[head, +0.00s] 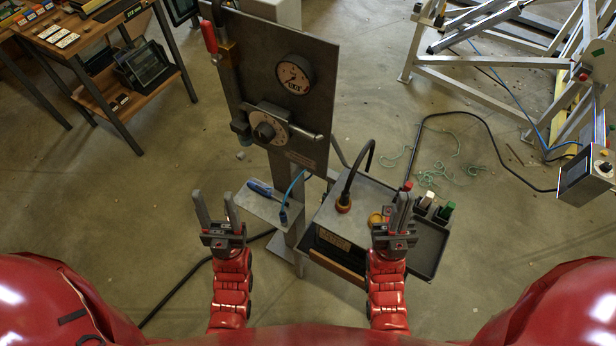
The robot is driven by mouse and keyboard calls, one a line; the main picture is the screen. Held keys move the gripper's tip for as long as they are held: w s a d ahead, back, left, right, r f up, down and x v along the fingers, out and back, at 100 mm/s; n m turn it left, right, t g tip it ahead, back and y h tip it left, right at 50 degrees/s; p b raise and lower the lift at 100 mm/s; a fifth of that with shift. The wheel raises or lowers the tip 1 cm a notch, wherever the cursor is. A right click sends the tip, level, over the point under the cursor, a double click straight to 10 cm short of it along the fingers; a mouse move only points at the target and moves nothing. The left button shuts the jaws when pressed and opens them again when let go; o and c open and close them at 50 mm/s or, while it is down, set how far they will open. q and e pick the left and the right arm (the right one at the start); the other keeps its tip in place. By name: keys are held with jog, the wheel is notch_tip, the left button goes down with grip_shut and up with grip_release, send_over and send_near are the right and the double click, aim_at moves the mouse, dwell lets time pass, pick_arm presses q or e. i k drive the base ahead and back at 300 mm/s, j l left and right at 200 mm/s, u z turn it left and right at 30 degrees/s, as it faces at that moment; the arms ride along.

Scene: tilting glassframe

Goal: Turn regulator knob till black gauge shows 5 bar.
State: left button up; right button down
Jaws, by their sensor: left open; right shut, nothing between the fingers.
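A black-rimmed gauge (295,75) with a pale face sits on the upper part of a dark upright panel (255,48). Its needle and numbers are too small to read. Below it, a dark regulator knob (265,131) sits in front of a round pale dial plate (256,115), with a pipe running to the right. My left gripper (217,210) is open and empty, below and left of the knob and apart from it. My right gripper (400,213) is shut and empty, over the right side of the cart, away from the knob.
A small shelf (262,208) under the panel holds a blue-handled tool (266,189). A grey cart (372,200) with a black hose (350,185) and a dark side tray (430,245) stands right. A red-handled lever (209,37) is at the panel's left edge. A metal frame stands far right.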

aim_at(264, 133)
jog(key=k+j+u, duration=0.15)
jog(key=k+u, duration=0.2)
jog(key=k+j+u, duration=0.2)
jog(key=k+u, duration=0.2)
